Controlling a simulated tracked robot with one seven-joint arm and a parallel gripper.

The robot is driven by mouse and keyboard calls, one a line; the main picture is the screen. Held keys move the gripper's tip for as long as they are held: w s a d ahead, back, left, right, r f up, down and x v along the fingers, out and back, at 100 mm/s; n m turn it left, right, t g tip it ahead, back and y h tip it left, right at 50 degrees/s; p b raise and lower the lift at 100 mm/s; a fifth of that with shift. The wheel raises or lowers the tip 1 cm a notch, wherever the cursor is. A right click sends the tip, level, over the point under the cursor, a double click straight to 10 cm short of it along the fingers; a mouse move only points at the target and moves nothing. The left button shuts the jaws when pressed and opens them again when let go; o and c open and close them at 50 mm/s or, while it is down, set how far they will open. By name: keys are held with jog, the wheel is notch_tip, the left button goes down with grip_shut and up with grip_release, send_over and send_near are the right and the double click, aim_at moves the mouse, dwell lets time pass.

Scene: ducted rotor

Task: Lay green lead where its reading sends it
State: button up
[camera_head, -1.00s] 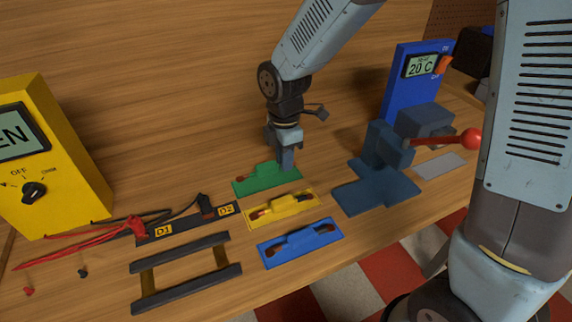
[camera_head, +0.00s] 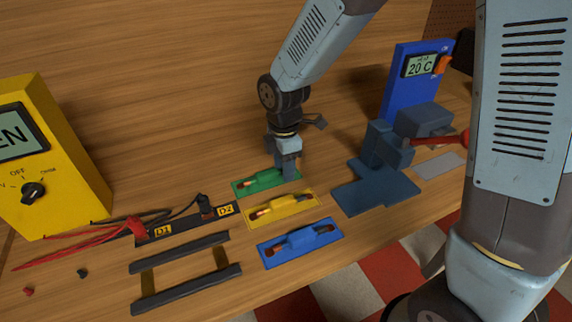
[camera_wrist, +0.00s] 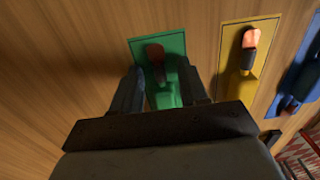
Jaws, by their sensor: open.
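The green lead (camera_head: 265,179) lies on its green plate (camera_head: 238,191), back of the yellow and blue ones, with a copper-coloured end showing. My gripper (camera_head: 287,174) is over the right part of it, pointing down. In the wrist view, the open fingers of my gripper (camera_wrist: 161,90) stand on either side of the green lead's body (camera_wrist: 165,96); whether they touch it I cannot tell. The yellow meter (camera_head: 62,165) at left shows "EN" on the visible part of its display. A dark strip (camera_head: 185,226) carries labels D1 and D2.
A yellow lead (camera_head: 290,208) and a blue lead (camera_head: 300,243) lie on plates in front. A dark two-rail rack (camera_head: 180,257) is at front left. Red and black meter cables cross the left side. A blue-grey vise (camera_head: 375,190) and a blue unit reading 20 C (camera_head: 410,85) stand right.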

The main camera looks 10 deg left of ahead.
jog(key=shift+r, duration=0.1)
notch_tip(320, 180, up, 12)
jog(key=s+d+r+m+t, duration=0.1)
jog(key=d+r+m, duration=0.35)
jog(key=d, duration=0.35)
jog(key=d+r+m+t, duration=0.2)
jog(key=d+r+m, duration=0.2)
jog(key=d+m, duration=0.3)
jog(key=s+d+r+m+t, duration=0.1)
jog(key=s+d+m, duration=0.4)
jog(key=d, duration=0.3)
jog(key=s+d+r+m+t, duration=0.1)
jog(key=s+d+m, duration=0.3)
jog(key=d+m, duration=0.4)
jog(key=shift+s+r+t, duration=0.3)
jog(key=shift+s+r, duration=0.1)
jog(key=shift+r, duration=0.4)
